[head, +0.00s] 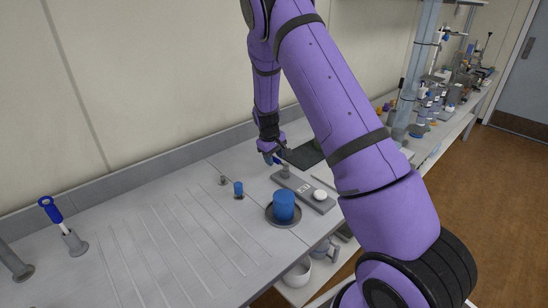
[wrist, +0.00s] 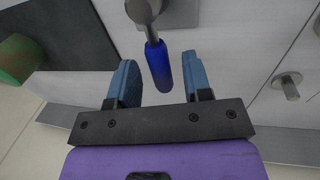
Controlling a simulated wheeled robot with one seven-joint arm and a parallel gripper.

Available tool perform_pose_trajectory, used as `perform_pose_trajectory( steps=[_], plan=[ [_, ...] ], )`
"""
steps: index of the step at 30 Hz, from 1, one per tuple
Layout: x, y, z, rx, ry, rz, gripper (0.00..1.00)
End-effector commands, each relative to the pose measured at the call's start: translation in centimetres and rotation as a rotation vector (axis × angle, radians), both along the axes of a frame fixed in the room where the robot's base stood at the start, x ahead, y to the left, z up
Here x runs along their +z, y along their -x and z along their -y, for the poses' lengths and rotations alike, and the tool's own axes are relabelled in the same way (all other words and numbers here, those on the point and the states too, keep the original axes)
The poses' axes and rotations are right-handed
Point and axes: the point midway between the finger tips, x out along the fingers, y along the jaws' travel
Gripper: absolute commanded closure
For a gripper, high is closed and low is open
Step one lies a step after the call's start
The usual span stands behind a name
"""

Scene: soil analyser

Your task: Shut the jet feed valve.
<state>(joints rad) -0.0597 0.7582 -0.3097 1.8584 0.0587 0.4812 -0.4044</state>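The jet feed valve appears as a grey metal body with a blue lever handle. In the wrist view the blue handle (wrist: 158,66) points down the picture from the round metal body (wrist: 141,11). My gripper (wrist: 160,62) is open, with its two blue fingers on either side of the handle's end and a gap on both sides. In the head view my gripper (head: 272,157) is low over the bench by the small metal valve post (head: 286,171), which stands on a grey plate (head: 303,188). The handle is mostly hidden there.
A large blue cylinder (head: 283,205) stands on a dark dish in front of the plate. A small blue-topped piece (head: 238,188) and a metal peg (head: 223,180) stand to the left. A dark mat (wrist: 85,35) and a green-brown cylinder (wrist: 18,60) lie left in the wrist view.

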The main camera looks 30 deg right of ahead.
Motion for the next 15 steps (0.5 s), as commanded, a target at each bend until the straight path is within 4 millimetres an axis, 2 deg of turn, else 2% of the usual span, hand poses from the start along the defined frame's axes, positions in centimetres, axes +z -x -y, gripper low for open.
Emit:
perform_pose_trajectory(
  steps=[9, 15],
  plan=[
    [0.2, 0.0, 0.0, 0.000, 0.000, 0.001, 0.55],
    [2.5, 0.0, -0.5, 0.002, -0.001, 0.003, 0.55]
  ],
)
